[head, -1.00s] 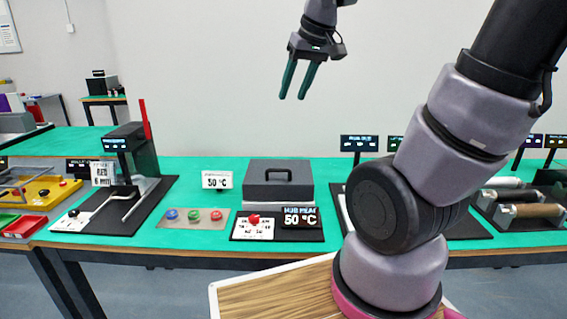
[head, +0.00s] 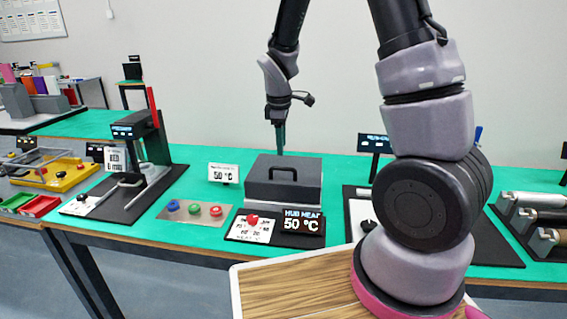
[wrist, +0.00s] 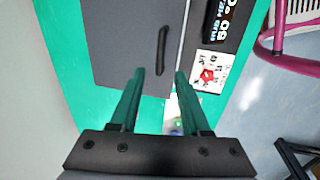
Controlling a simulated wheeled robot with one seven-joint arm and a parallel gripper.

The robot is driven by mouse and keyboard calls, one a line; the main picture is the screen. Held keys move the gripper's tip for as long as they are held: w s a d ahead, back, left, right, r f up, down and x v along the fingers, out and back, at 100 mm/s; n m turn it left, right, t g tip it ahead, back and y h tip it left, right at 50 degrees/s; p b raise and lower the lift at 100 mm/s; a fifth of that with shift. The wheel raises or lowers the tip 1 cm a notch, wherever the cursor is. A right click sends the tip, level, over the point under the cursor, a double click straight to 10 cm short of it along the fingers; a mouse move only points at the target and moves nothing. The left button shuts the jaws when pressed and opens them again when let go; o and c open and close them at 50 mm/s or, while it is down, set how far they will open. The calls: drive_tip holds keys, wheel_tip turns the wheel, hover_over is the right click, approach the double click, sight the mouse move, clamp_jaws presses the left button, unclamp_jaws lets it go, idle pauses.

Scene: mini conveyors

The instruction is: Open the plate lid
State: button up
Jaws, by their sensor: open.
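The plate lid (head: 264,190) is a dark grey box-like cover with a black handle (head: 283,171) on top. It sits closed on the green table. In the wrist view the lid (wrist: 115,40) fills the upper left, and its handle (wrist: 163,48) lies just beyond the fingertips. My gripper (head: 281,148) points down above the lid's rear edge in the head view, its fingers seen nearly edge-on. In the wrist view my gripper (wrist: 159,72) is open, with two green fingers apart and nothing between them. The height gap to the handle is unclear.
In front of the lid are a panel with a red knob (head: 252,219) and a 50 °C display (head: 302,224). Coloured buttons (head: 194,209) and a small sign (head: 223,173) stand to its left. A black stand with a red lever (head: 152,107) is farther left.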

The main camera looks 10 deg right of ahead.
sight(282, 168)
drive_tip(key=f, duration=0.2)
drive_tip(key=w+f, duration=0.1)
drive_tip(key=f, duration=0.4)
drive_tip(key=shift+w+d+f, duration=0.2)
drive_tip(key=shift+d+f, duration=0.1)
drive_tip(key=shift+f, duration=0.05)
clamp_jaws()
idle(1.1)
